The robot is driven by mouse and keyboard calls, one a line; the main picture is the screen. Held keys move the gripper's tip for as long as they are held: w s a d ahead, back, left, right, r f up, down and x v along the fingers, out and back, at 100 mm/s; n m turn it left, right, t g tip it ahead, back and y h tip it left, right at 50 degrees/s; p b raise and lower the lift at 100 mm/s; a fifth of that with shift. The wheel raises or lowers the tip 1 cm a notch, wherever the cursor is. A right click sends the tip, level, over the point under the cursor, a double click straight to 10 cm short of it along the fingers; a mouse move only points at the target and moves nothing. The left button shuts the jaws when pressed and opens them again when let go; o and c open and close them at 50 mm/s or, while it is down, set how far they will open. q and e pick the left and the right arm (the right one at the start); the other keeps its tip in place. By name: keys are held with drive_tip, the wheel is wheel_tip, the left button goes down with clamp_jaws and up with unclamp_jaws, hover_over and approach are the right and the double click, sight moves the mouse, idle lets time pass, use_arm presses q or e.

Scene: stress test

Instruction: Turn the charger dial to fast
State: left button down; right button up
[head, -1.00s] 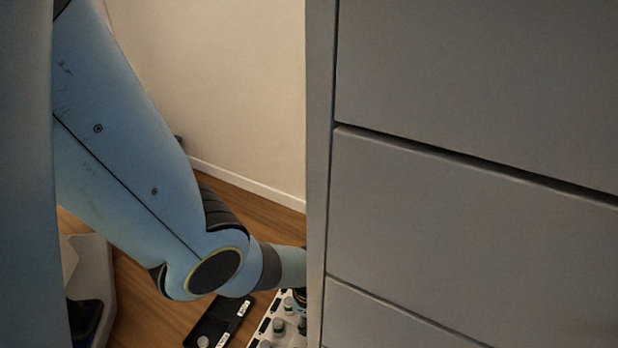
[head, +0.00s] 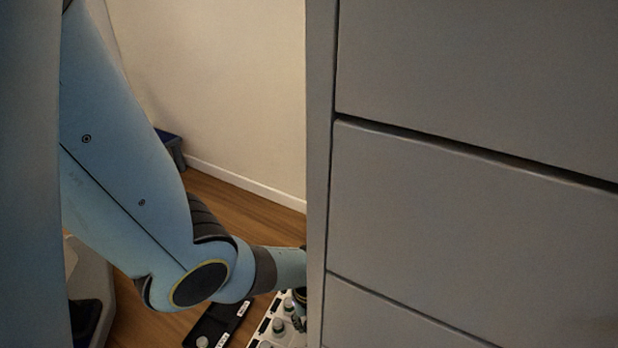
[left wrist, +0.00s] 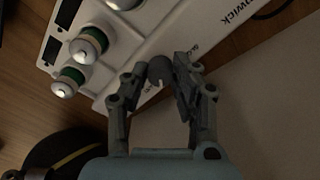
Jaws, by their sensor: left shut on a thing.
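The charger is a white panel, seen at the bottom of the head view (head: 264,331) and across the top of the left wrist view (left wrist: 160,32). Its small dark grey dial (left wrist: 160,70) has a pale pointer mark and sits near the panel's edge, beside partly hidden lettering. My left gripper (left wrist: 162,66) has its two fingers on either side of the dial and is shut on it. In the head view the grey cabinet hides most of that gripper and the dial. My right gripper is not in view.
Several silver-capped posts with green bands (left wrist: 88,43) stand on the panel left of my fingers. A black unit (head: 208,328) lies beside the panel. A grey drawer cabinet (head: 470,200) fills the right of the head view. A blue object (head: 172,148) stands by the wall.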

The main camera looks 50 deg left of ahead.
use_arm(q)
drive_tip(key=shift+m, duration=0.4)
drive_tip(key=c, duration=1.1)
unclamp_jaws()
drive_tip(key=shift+o, duration=0.2)
drive_tip(key=shift+r, duration=0.15)
wheel_tip(320, 180, up, 12)
